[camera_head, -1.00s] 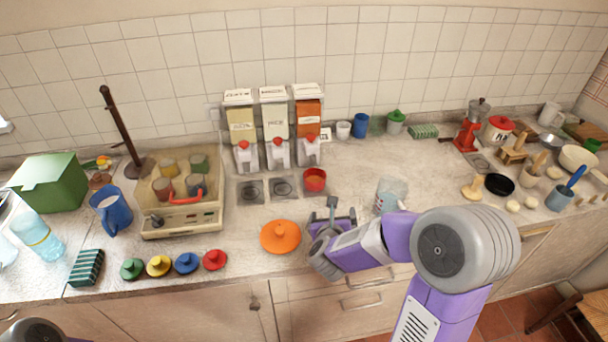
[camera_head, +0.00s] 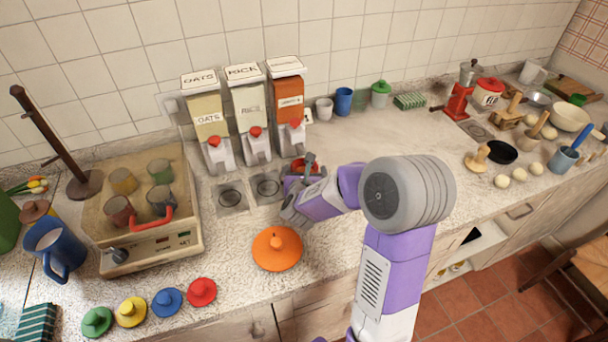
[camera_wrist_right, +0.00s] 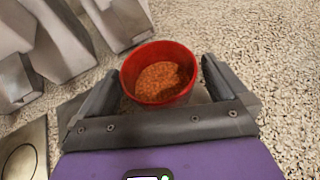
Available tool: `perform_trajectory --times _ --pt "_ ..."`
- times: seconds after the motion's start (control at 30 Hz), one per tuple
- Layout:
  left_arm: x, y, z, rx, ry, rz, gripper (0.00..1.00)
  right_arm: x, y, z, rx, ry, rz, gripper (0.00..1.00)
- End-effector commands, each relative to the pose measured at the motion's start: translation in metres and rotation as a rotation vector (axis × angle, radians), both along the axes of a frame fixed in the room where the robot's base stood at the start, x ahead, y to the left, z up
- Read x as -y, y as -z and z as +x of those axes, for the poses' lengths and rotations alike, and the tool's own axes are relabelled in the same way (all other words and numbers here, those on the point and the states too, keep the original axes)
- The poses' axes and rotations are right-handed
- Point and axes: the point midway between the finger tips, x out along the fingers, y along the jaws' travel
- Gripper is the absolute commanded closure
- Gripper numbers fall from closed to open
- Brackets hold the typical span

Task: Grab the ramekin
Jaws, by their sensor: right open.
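The ramekin is a small red bowl; in the right wrist view the ramekin (camera_wrist_right: 160,98) holds an orange-brown grainy filling and stands upright on the speckled counter. In the head view the ramekin (camera_head: 297,165) is mostly covered by my right gripper (camera_head: 301,172), in front of the dispensers. My right gripper is open, with one finger on each side of the ramekin; narrow gaps show between the fingers and its wall in the right wrist view. My left gripper is not in view.
Dispensers (camera_head: 245,112) stand just behind the ramekin. An orange lid (camera_head: 277,249) lies in front of it. Small colored lids (camera_head: 167,301) lie along the front edge. A cooker with cups (camera_head: 150,235) is at the left. A white cup (camera_head: 324,109) and a blue cup (camera_head: 343,101) stand at the back.

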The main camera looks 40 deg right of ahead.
Motion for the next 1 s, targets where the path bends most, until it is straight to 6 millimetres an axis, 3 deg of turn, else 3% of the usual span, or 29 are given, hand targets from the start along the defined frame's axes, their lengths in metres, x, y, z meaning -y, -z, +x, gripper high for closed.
perform_trajectory --times 0.1,0.37,0.7,1.0 --pt "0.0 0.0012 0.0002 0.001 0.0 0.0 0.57 0.0072 0.0044 0.009 0.002 0.0 -0.001 0.0" --pt "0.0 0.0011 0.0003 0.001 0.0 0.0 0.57 0.0086 0.0049 0.0108 0.001 -0.002 0.0 0.0" --pt "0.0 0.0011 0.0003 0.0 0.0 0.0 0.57 0.0085 0.0043 0.0108 0.003 -0.001 -0.002 0.51" --pt "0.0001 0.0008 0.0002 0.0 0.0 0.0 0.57 0.0083 0.0032 0.011 0.003 -0.002 -0.001 0.52"
